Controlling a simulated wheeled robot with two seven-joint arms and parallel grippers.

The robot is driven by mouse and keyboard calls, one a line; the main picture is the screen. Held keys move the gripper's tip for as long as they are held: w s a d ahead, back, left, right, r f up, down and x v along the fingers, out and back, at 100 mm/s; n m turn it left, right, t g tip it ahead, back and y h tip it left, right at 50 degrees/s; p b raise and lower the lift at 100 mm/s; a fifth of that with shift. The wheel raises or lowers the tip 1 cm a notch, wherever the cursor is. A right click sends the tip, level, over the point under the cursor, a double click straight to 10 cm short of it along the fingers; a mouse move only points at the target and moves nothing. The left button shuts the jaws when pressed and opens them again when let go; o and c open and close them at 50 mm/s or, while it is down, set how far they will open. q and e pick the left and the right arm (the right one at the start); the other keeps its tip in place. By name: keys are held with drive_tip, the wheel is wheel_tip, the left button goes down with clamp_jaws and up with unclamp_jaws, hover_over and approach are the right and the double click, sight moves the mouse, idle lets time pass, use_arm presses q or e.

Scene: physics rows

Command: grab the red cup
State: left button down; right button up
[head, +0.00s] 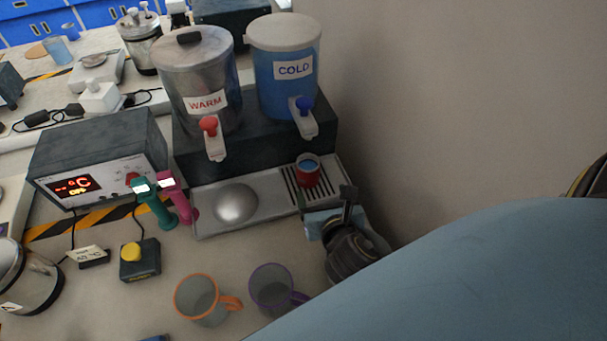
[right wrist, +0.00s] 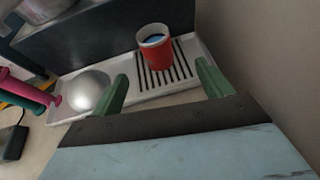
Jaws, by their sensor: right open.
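The red cup (head: 307,172) stands upright on the slotted drain grate at the right end of the metal tray, under the blue COLD dispenser. Bluish liquid shows inside it. In the right wrist view the red cup (right wrist: 155,50) stands beyond my fingertips. My right gripper (head: 330,205) is just in front of the cup, toward the bottom of the picture. In the right wrist view its two green fingers (right wrist: 162,85) are spread apart, with nothing between them; the cup is ahead, apart from them. My left gripper is out of view.
The metal tray (head: 222,222) has a shiny dome on its left. WARM (head: 188,85) and COLD (head: 287,85) dispensers stand behind, their taps overhanging it. A wall (head: 430,90) rises at right. An orange mug (head: 197,298) and a purple mug (head: 268,287) stand in front.

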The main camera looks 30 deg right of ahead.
approach(306, 163)
drive_tip(key=shift+w+d+f+b, duration=0.4)
drive_tip(key=shift+w+d+f, duration=0.1)
drive_tip(key=shift+w, duration=0.2)
drive_tip(key=shift+a+b+x, duration=0.1)
drive_tip(key=shift+b+x, duration=0.15)
drive_tip(key=shift+x, duration=1.1)
drive_tip(key=shift+a+b+x, duration=0.15)
drive_tip(key=shift+b+x, duration=0.05)
drive_tip(key=shift+x, duration=1.15)
drive_tip(key=shift+w+r, duration=0.1)
drive_tip(key=shift+r, duration=0.05)
drive_tip(key=shift+c, duration=0.2)
drive_tip(key=c, duration=1.2)
